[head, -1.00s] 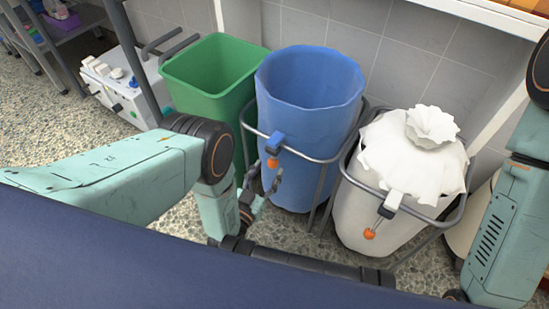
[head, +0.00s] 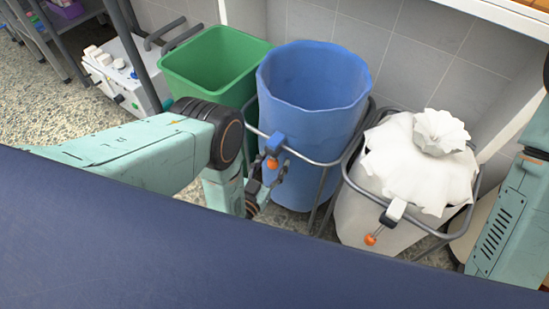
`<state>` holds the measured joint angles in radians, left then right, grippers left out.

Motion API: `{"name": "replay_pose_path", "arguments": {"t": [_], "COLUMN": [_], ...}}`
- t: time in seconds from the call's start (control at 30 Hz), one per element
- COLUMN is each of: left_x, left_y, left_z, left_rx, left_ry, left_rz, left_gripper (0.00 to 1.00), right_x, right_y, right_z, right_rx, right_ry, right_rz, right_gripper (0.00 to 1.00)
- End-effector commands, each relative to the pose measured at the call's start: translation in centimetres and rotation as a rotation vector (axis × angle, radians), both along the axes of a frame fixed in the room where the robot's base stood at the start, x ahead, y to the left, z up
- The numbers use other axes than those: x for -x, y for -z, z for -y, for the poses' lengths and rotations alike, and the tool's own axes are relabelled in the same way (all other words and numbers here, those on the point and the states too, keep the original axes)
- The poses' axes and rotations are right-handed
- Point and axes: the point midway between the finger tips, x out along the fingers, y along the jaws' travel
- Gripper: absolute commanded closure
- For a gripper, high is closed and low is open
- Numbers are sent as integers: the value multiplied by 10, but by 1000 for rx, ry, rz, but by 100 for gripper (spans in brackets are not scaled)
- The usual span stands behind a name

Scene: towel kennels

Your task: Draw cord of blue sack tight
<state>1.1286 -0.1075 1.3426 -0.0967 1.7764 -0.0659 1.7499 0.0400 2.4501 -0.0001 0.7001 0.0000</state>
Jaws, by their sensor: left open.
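The blue sack (head: 312,130) stands open-mouthed in a grey metal ring frame, its rim wide and uncinched. A blue cord lock (head: 277,144) sits at its front near the ring, with an orange ball (head: 272,163) hanging just below it. My left gripper (head: 270,176) is open just under the orange ball, its dark fingers pointing up at it. The fingertips look very close to the ball, but I cannot tell whether they touch it. My right arm shows at the right edge; its gripper is out of view.
A green bin (head: 213,65) stands left of the blue sack. A white sack (head: 400,190) with a gathered top and its own orange ball (head: 370,239) stands right. A tiled wall (head: 400,50) is close behind. A dark blue surface (head: 200,260) fills the foreground.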

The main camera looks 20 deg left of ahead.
Motion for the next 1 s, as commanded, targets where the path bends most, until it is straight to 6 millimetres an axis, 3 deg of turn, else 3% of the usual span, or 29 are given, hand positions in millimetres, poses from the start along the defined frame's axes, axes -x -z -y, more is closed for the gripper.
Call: {"name": "replay_pose_path", "arguments": {"t": [0.3,0.9,1.0], "left_x": [2,0,-1], "left_y": [0,-1,-1], "left_z": [0,0,0], "left_rx": [0,0,1], "left_ry": [0,0,0], "left_rz": [0,2,3], "left_gripper": [48,99,100], "right_x": [0,0,0], "right_y": [0,0,0], "right_z": [0,0,0], "right_rx": [0,0,0], "right_ry": [0,0,0], "right_rz": [0,0,0], "right_gripper": [51,51,51]}}
